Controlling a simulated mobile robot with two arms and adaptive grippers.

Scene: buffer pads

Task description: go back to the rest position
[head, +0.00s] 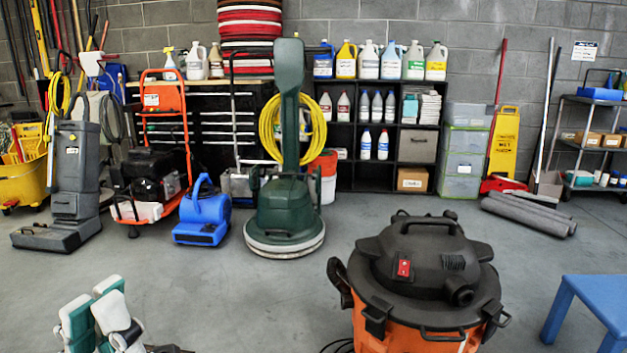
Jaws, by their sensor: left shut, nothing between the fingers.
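My left gripper (101,297) shows at the bottom left of the head view, its white and green fingers pointing up. It is shut and holds nothing. Open grey floor lies around it in the picture, and it appears apart from every object. The lower part of its arm is cut off by the bottom edge. My right gripper is not in view. A stack of red, black and white buffer pads (250,22) sits high at the back. The handle of the green floor buffer (286,200) stands partly in front of the stack's right side.
An orange and black shop vacuum (424,270) stands close at the bottom centre-right. A blue table or stool (598,294) is at the right edge. A blue blower (203,213) and grey floor machine (74,180) stand further back left. The middle floor is clear.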

